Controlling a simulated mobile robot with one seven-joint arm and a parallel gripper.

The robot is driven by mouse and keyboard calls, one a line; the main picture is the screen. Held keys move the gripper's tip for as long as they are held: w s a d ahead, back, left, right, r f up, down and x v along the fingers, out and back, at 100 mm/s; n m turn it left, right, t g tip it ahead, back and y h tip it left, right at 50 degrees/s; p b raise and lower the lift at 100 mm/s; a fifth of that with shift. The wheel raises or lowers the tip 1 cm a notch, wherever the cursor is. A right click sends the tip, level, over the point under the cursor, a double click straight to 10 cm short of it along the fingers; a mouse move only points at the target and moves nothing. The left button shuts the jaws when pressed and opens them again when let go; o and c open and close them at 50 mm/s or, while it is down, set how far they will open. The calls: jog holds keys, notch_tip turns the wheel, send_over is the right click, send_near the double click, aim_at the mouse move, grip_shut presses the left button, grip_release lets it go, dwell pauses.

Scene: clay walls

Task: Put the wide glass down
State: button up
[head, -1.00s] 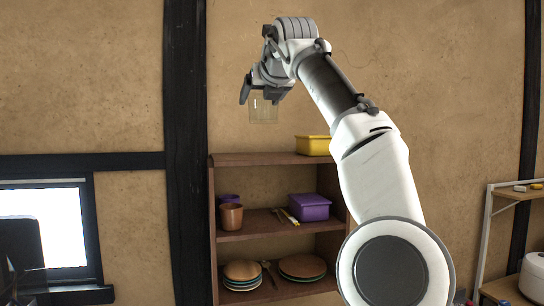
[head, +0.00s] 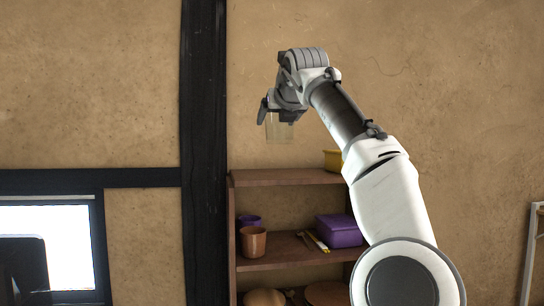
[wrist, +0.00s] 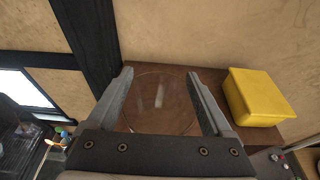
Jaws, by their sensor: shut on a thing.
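The wide glass (head: 280,130) is clear and faintly tinted, and looks upright. My gripper (head: 277,112) is shut on it and holds it in the air above the top board of the brown shelf (head: 285,178), with a gap below it in the head view. In the wrist view the glass (wrist: 160,122) shows as a faint round outline between the two fingers of my gripper (wrist: 160,76). The brown board shows through it. The head view shows the glass's lower part, while the fingers partly cover its top.
A yellow box (wrist: 258,97) stands on the top board, right of the glass; my arm partly hides it in the head view. Lower boards hold a brown cup (head: 253,243) and a purple box (head: 339,231). A dark post (head: 203,150) stands left of the shelf.

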jog(key=w+a+f, duration=0.1)
jog(key=w, duration=0.1)
jog(key=w+a+f+p, duration=0.1)
jog(key=w+f, duration=0.1)
jog(key=w+a+f, duration=0.1)
jog(key=w+f, duration=0.1)
jog(key=shift+a, duration=0.4)
jog(key=shift+d+f, duration=0.15)
jog(key=shift+f, duration=1.4)
jog(key=shift+f, duration=0.2)
jog(key=o, duration=1.5)
jog(key=shift+c, duration=0.2)
jog(key=shift+r, duration=0.1)
